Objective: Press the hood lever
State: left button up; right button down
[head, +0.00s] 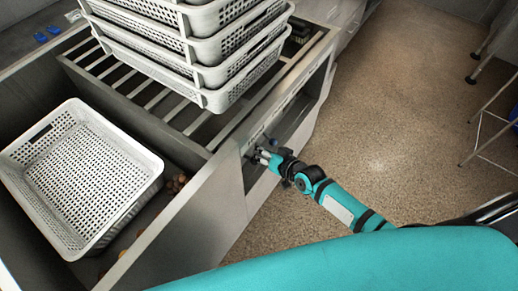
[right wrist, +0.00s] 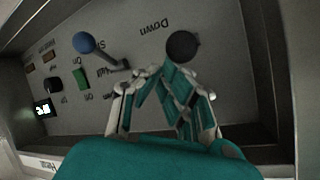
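A control panel (right wrist: 62,100) with upside-down printing, including "Down", fills the right wrist view. It carries a lever with a blue ball (right wrist: 84,42) and a black ball knob (right wrist: 183,46) near "Down". The frames do not tell which one is the hood lever. My right gripper (right wrist: 163,72) has its fingertips together just below the black knob in that view; whether they touch it is unclear. In the head view the right gripper (head: 263,156) reaches from the right to the panel on the cabinet front. My left gripper is not in view.
A green switch (right wrist: 81,78) and a black knob (right wrist: 54,84) sit on the panel's left. Stacked white perforated baskets (head: 215,75) stand on a slatted rack, with another basket (head: 75,180) at left. Open floor (head: 400,110) lies to the right, with a metal-legged stand (head: 480,115).

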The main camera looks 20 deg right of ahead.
jog(key=shift+s+d+f+b, duration=0.2)
jog(key=shift+f+b, duration=0.1)
jog(key=shift+f, duration=0.35)
jog(key=shift+s+d+f+b, duration=0.1)
jog(key=shift+s+f+b, duration=0.15)
jog(key=shift+f, duration=0.35)
jog(key=shift+r, duration=0.1)
jog(key=shift+r+p, duration=0.75)
jog(key=shift+p, duration=0.1)
jog(key=shift+f, duration=0.1)
